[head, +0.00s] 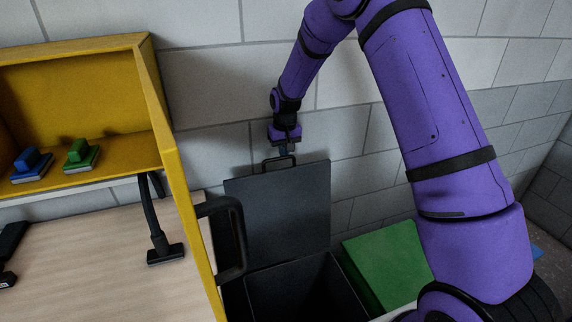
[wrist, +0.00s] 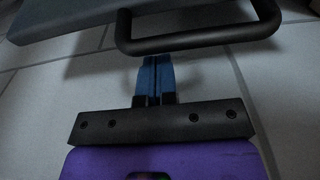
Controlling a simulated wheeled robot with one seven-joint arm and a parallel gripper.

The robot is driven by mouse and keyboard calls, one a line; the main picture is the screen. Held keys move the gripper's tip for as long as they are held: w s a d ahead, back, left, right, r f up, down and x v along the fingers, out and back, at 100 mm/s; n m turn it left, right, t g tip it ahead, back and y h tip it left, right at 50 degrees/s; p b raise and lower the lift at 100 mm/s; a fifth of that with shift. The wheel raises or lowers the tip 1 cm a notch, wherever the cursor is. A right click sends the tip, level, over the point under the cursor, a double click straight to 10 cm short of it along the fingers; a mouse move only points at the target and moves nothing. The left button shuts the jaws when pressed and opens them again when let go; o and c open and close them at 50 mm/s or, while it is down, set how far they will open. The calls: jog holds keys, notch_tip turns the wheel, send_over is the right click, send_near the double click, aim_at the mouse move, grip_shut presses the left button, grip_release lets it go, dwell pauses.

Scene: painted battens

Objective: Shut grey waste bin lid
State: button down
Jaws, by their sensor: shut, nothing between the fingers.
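The grey waste bin (head: 306,288) stands on the floor against the wall, with its dark inside showing. Its lid (head: 280,213) is open and stands up near the wall, with a black bar handle (head: 279,163) on its top edge. My gripper (head: 284,151) is shut and empty, right by the handle. In the wrist view the blue fingertips (wrist: 154,62) lie together just at the handle bar (wrist: 200,40), and the lid (wrist: 70,18) shows beyond it. I cannot tell whether the fingers touch the bar.
A green-lidded bin (head: 388,262) stands right of the grey one. At left are a wooden worktop (head: 90,250) and a yellow cabinet (head: 110,100) holding blue and green blocks. Its open yellow door (head: 175,150), with a black handle (head: 232,240), juts close to the lid's left side.

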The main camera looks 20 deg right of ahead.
jog(key=shift+f, duration=0.35)
jog(key=shift+s, duration=7.35)
notch_tip(320, 180, up, 6)
